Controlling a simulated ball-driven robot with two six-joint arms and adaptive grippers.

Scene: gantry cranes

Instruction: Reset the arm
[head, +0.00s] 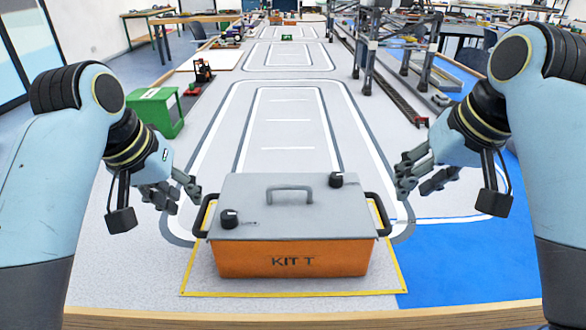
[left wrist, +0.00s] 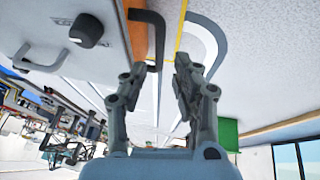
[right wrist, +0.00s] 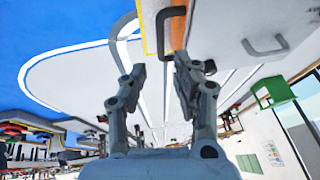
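My left gripper (head: 180,194) is open and empty just beyond the left end handle (head: 204,214), which also shows in the left wrist view (left wrist: 157,32). My right gripper (head: 408,178) is open and empty just beyond the right end handle (head: 380,214), also in the right wrist view (right wrist: 162,32). Neither gripper holds its handle.
A green box (head: 157,112) stands at the left. A small forklift model (head: 203,70) is behind it. A grey gantry crane (head: 370,45) and rails stand at the back right. A blue area (head: 460,265) covers the front right. The marked lane behind the box is clear.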

